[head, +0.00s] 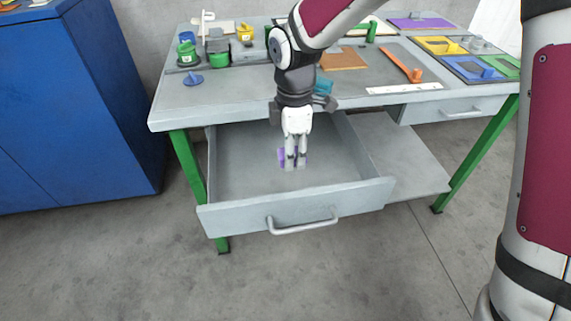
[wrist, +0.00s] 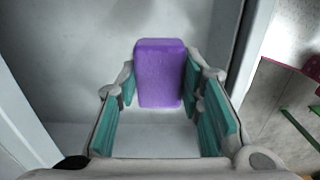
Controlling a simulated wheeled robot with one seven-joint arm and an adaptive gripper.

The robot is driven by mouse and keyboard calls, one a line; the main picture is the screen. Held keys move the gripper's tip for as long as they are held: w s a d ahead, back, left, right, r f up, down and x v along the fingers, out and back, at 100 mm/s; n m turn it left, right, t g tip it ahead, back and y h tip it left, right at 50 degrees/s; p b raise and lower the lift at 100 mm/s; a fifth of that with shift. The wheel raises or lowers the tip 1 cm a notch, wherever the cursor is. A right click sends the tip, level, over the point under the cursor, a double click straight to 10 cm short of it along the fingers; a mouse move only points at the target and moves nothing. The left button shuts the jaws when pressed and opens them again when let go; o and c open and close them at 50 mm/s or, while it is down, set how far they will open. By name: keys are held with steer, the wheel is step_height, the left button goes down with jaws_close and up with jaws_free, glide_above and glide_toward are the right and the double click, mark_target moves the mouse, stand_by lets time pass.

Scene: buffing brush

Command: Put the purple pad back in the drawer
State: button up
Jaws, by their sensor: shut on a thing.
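The purple pad (head: 282,155) is between the fingers of my gripper (head: 292,162), inside the open drawer (head: 235,165). In the wrist view the pad (wrist: 160,68) is a rounded purple block between the teal-lined fingers (wrist: 160,95), and my gripper is shut on it. The fingers cover part of the pad in the head view. The gripper points down into the drawer. I cannot tell whether the pad touches the drawer floor. No other thing shows inside the drawer.
The grey workbench (head: 240,95) has green legs and stands above the drawer. It carries green and yellow cups, an orange tool (head: 402,66) and coloured panels. The drawer handle (head: 302,222) faces front. A blue cabinet (head: 75,100) stands at the left.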

mark_target(291, 188)
step_height(291, 188, down, 10)
steer(key=shift+r+b, duration=0.25)
steer(key=shift+b, duration=0.7)
steer(key=shift+f, duration=0.15)
steer(key=o, duration=1.1)
step_height(291, 188, up, 12)
steer(key=shift+r+p, duration=0.15)
steer(key=shift+p, duration=1.1)
